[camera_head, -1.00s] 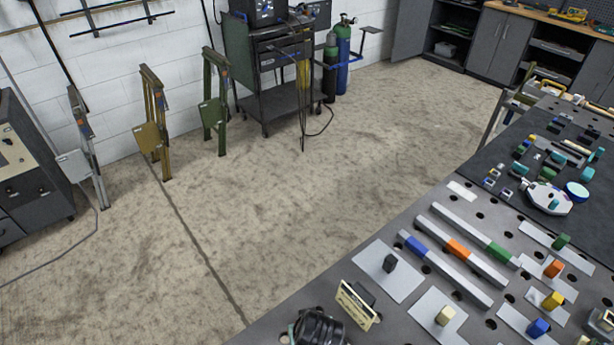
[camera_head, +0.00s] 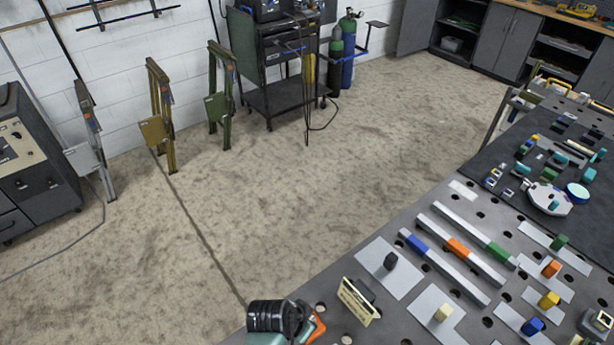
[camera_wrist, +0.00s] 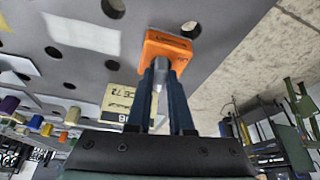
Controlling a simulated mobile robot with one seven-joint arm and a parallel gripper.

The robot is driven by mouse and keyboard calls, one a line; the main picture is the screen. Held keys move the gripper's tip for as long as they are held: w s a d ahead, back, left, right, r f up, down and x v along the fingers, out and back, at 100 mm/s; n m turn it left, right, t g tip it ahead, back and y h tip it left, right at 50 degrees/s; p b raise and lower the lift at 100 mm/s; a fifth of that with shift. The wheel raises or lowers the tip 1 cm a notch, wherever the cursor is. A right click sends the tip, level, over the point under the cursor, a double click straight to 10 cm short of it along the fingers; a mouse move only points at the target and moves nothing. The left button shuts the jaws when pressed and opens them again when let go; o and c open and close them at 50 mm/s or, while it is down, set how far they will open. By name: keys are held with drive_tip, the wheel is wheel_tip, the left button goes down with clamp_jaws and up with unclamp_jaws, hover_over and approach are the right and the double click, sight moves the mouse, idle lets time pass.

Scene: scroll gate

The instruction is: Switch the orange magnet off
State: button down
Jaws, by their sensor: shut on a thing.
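The orange magnet (camera_wrist: 168,47) is an orange block with a short grey knob (camera_wrist: 161,72) on it. In the wrist view it is against the grey perforated table top, close to the table's edge. My gripper (camera_wrist: 163,80) has its two dark blue fingers shut on the grey knob. In the head view a bit of the orange magnet (camera_head: 318,326) shows at the near edge of the table, beside my black wrist part. The rest of the magnet and my fingertips are hidden there.
A cream sign (camera_head: 357,301) stands on the table just right of the magnet; it also shows in the wrist view (camera_wrist: 120,101). Plates with coloured blocks (camera_head: 533,326) and three long bars (camera_head: 446,267) lie farther right. The floor (camera_head: 330,190) left of the table is clear.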

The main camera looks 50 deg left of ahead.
drive_tip(key=shift+a+m+h, duration=0.1)
drive_tip(key=shift+m+h, duration=0.4)
drive_tip(key=shift+m, duration=0.6)
drive_tip(key=c, duration=0.8)
unclamp_jaws()
drive_tip(key=shift+r, duration=0.1)
drive_tip(key=b+v, duration=0.1)
drive_tip(key=v, duration=1.1)
drive_tip(key=shift+s+r+b, duration=0.15)
drive_tip(key=shift+r+b, duration=0.15)
drive_tip(key=shift+r, duration=0.1)
